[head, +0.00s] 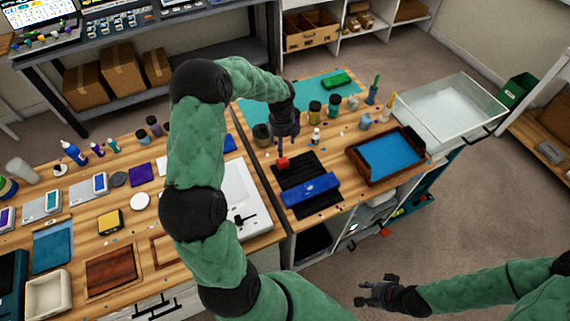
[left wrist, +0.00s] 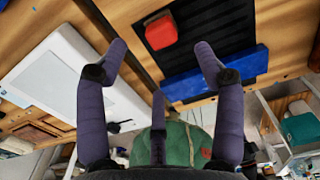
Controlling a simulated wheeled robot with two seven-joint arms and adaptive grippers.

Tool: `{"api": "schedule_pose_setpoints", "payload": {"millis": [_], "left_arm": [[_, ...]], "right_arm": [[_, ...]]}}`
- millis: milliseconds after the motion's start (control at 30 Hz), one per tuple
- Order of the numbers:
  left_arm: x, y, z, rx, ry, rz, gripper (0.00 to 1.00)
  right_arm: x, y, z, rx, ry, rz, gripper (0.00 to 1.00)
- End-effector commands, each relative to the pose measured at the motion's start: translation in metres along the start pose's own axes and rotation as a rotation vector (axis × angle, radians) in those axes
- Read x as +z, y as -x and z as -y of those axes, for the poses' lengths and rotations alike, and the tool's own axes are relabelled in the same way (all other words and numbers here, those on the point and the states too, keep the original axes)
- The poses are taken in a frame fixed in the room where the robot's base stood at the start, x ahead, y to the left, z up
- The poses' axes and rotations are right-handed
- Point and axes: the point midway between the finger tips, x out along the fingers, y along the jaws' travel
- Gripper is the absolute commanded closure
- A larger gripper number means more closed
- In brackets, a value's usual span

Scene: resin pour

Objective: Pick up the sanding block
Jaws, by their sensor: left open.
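A small red block (head: 283,163), which I take to be the sanding block, sits at the left end of a black ribbed mat (head: 288,173) on the right-hand workbench. It also shows in the left wrist view (left wrist: 160,32), beyond the fingertips. My left gripper (head: 284,136) is above and behind the block in the head view. Its purple fingers are spread and empty in the left wrist view (left wrist: 160,58), apart from the block. My right gripper (head: 365,292) is open and empty over the floor, at the lower right.
A blue bar (head: 310,188) lies across the mat's front. A dark tray with a blue inside (head: 350,155) is right of it. Bottles and jars (head: 314,108) stand behind. A white machine (head: 240,195) is to the left. A clear bin (head: 448,105) stands at the far right.

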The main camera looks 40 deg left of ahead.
Motion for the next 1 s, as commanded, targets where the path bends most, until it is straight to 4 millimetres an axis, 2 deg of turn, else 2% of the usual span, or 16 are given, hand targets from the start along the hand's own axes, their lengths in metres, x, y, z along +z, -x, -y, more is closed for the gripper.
{"api": "schedule_pose_setpoints", "payload": {"millis": [300, 567, 833, 1000], "left_arm": [[-0.001, -0.044, 0.000, 0.002, 0.000, -0.003, 0.31], [-0.003, -0.060, 0.000, 0.001, 0.000, -0.002, 0.31], [-0.007, -0.097, 0.000, 0.001, 0.001, -0.002, 0.31], [-0.007, -0.103, 0.000, -0.001, 0.001, 0.000, 0.31]], "right_arm": [[0.000, -0.005, -0.002, 0.000, 0.000, 0.000, 0.60], [0.000, -0.007, -0.003, 0.000, 0.000, 0.000, 0.60], [0.000, -0.013, -0.004, 0.000, 0.000, 0.000, 0.60], [0.000, -0.013, -0.005, 0.000, 0.000, 0.000, 0.60]]}}
